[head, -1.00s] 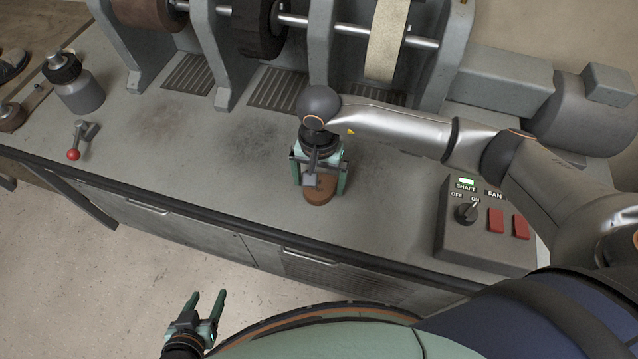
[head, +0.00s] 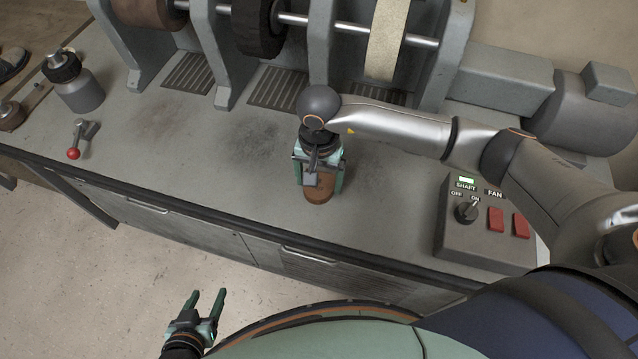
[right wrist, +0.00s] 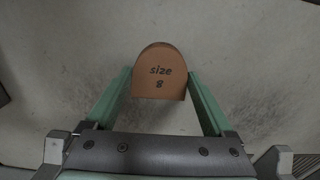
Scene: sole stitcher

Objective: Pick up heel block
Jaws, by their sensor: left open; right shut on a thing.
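The heel block (head: 319,194) is brown with a rounded end and sits at the bench top near its front edge. In the right wrist view the block (right wrist: 160,72) shows "size 8" on its top. My right gripper (head: 320,187) points down over the block and is shut on it, one green finger on each side. The same gripper (right wrist: 161,98) shows in the right wrist view. I cannot tell whether the block touches the bench. My left gripper (head: 207,305) is open and empty, low in front of the bench, over the floor.
The grey bench top (head: 215,150) is clear around the block. Grinding wheels on a shaft (head: 340,25) stand behind it. A control box (head: 480,235) with a knob and red switches is at the right. A red-knobbed lever (head: 80,145) and a bottle (head: 75,85) are at the left.

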